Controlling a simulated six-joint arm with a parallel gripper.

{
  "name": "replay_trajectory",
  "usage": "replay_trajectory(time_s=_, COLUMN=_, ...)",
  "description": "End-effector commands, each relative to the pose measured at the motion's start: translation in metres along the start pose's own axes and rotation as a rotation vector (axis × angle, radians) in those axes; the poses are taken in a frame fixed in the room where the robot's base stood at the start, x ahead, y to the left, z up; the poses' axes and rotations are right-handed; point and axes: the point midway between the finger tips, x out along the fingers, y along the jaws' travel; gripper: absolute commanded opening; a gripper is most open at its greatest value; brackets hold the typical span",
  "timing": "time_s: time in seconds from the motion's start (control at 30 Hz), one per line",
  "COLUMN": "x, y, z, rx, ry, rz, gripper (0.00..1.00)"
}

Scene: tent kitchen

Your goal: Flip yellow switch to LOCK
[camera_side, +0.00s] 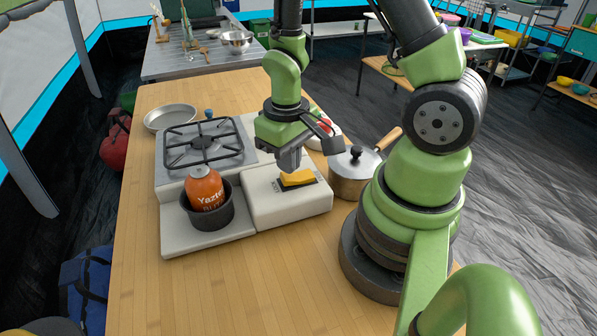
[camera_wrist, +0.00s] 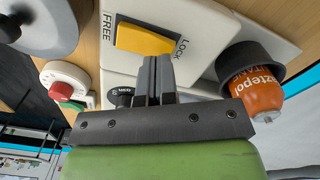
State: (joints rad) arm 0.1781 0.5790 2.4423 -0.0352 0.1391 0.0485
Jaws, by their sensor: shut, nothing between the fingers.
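The yellow switch (camera_side: 298,178) is a rocker set in a dark frame on the white block (camera_side: 262,205) of the stove unit. In the wrist view the yellow switch (camera_wrist: 146,40) has the printed word FREE beyond its left end and LOCK by its right end. I cannot tell which end is pressed down. My gripper (camera_side: 290,160) is shut and empty, pointing down just above the switch. In the wrist view the closed fingertips (camera_wrist: 157,58) are at the LOCK end, overlapping its edge; whether they touch is unclear.
An orange canister (camera_side: 204,188) stands in a black cup left of the switch. The burner grate (camera_side: 203,142) is behind it. A lidded pot (camera_side: 352,172) stands close on the right. A red button (camera_wrist: 62,91) shows in the wrist view. The front wooden tabletop (camera_side: 230,290) is clear.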

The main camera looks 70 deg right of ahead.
Motion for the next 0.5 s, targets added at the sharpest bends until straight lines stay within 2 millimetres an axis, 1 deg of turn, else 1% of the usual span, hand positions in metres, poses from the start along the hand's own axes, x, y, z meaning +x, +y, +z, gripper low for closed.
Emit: replay_trajectory(time_s=0.5, x=0.0080, y=0.0000, z=0.0001, rx=0.001, ry=-0.001, rz=0.000, gripper=0.00)
